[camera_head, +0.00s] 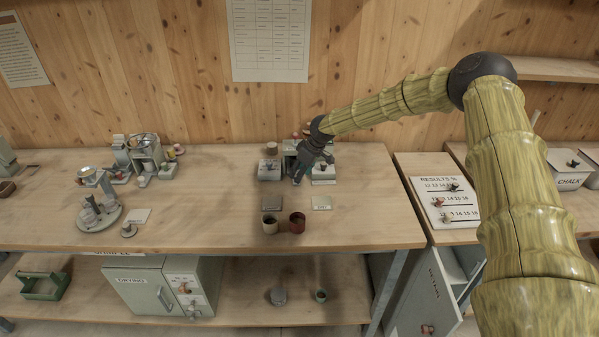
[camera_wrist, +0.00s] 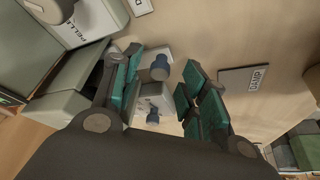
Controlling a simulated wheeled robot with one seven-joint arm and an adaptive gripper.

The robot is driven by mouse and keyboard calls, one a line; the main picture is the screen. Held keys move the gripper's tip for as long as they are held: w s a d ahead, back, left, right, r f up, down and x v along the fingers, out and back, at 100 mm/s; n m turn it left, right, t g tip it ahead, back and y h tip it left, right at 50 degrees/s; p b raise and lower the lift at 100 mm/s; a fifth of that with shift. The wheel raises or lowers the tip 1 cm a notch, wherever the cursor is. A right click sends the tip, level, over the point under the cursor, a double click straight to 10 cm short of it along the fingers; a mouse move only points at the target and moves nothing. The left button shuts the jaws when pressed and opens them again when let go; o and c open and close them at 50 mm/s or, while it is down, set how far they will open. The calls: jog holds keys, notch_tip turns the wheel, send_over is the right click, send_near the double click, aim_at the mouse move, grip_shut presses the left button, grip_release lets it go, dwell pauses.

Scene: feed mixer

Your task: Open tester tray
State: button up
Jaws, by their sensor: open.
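The tester (camera_head: 290,147) is a grey-green unit at the back of the middle bench, partly hidden by my gripper (camera_head: 300,176). A pale block with a dark knob stands at its left (camera_head: 269,171) and another at its right (camera_head: 323,173). In the wrist view my gripper (camera_wrist: 162,88) is open, with green-padded fingers apart. Between and beyond them are a pale part with a blue-grey knob (camera_wrist: 160,69) and a second, lower knob (camera_wrist: 153,117). I see no finger closed on either. I cannot tell which part is the tray, or whether it is open.
Two small plates lie in front, one reading DAMP (camera_wrist: 250,80). A box marked PELLET (camera_wrist: 85,25) is close beside my fingers. A round stand (camera_head: 98,213) is at left.

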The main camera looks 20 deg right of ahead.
jog(key=shift+w+a+f, duration=0.2)
jog(key=shift+f, duration=0.45)
grip_shut()
